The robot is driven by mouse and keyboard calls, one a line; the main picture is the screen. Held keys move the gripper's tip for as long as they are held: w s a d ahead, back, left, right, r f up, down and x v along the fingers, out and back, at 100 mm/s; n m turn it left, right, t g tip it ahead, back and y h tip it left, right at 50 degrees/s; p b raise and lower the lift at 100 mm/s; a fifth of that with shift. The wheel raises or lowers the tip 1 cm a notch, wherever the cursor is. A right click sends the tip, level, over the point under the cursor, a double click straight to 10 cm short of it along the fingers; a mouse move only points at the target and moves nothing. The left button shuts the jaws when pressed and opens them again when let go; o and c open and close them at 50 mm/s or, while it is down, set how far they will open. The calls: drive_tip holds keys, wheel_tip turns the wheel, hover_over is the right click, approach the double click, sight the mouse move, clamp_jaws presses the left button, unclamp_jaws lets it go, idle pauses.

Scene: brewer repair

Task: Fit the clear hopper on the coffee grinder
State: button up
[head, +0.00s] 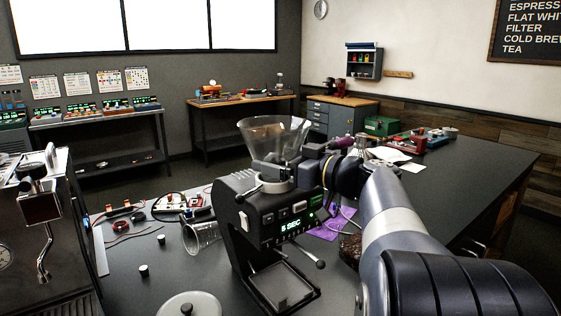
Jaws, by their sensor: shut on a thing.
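The clear hopper (272,138) is upright, wide mouth up, directly over the top of the black coffee grinder (243,228). Its narrow lower end is at the grinder's top collar. I cannot tell whether it is seated or just above it. My gripper (299,167) reaches in from the right and is shut on the hopper near its lower end. The fingertips are small and partly hidden behind the hopper and the grinder top. The grinder's display is lit and reads "5 SEC".
A clear cup (201,237) lies on its side left of the grinder. A round lid (189,305) is in front. An espresso machine (40,225) stands left.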

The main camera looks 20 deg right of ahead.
drive_tip(key=shift+f+b, duration=0.25)
drive_tip(key=shift+b, duration=0.3)
drive_tip(key=o, duration=1.2)
drive_tip(key=b+v, duration=0.2)
drive_tip(key=v, duration=0.9)
drive_tip(key=shift+w+a+r, duration=0.1)
drive_tip(key=shift+w, duration=0.05)
drive_tip(key=p+x, duration=0.2)
drive_tip(key=x, duration=0.8)
drive_tip(key=shift+w+a, duration=0.15)
drive_tip(key=shift+w, duration=0.2)
